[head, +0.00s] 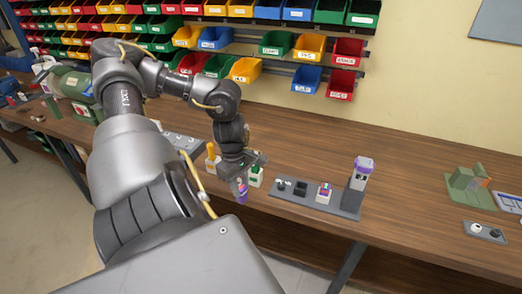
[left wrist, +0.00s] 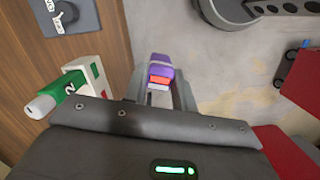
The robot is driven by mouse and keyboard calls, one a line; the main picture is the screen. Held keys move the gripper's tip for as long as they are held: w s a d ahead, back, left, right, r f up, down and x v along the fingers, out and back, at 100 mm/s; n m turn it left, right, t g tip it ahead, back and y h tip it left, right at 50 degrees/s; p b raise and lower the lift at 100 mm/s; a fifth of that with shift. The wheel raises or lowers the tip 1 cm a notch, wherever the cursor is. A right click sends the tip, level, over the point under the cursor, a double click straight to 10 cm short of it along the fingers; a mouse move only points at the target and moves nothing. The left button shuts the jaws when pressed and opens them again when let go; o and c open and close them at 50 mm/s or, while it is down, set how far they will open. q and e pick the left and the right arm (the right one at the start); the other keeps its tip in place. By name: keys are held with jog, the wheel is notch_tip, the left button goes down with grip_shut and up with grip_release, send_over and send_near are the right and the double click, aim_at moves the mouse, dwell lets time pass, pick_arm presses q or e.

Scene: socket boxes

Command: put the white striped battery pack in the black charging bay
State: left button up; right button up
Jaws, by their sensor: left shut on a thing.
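My left gripper (head: 243,178) is shut on a purple pack (head: 243,193) near the table's front edge. In the left wrist view the pack (left wrist: 160,70) sits between the fingers, purple at one end with a red band and a white band; the rest of it is hidden. The black charging bay (head: 300,188) stands on a grey base plate (head: 345,208) to the right of my gripper, and it looks empty. My right gripper is not in view.
Beside the bay on the plate are a small knob (head: 281,184), a colourful block (head: 324,192) and a tall grey post (head: 357,182) with a purple top. The table behind the plate is clear.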

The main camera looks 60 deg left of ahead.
pick_arm(q)
jog(key=w+d+f+m, duration=0.1)
jog(key=d+f+m, duration=0.2)
jog(key=d, duration=0.5)
jog(key=w+d+f+m+g, duration=0.1)
jog(key=d+f+m, duration=0.2)
jog(key=d, duration=0.4)
jog(key=w+d+f+m, duration=0.2)
jog(key=d+f+m, duration=0.1)
jog(key=d, duration=0.5)
jog(key=w+d+r+m, duration=0.3)
jog(key=w+r, duration=0.3)
jog(key=w+d+r+m, duration=0.3)
jog(key=w+r+m, duration=0.1)
jog(key=w+r, duration=0.3)
jog(key=shift+g+y, duration=0.4)
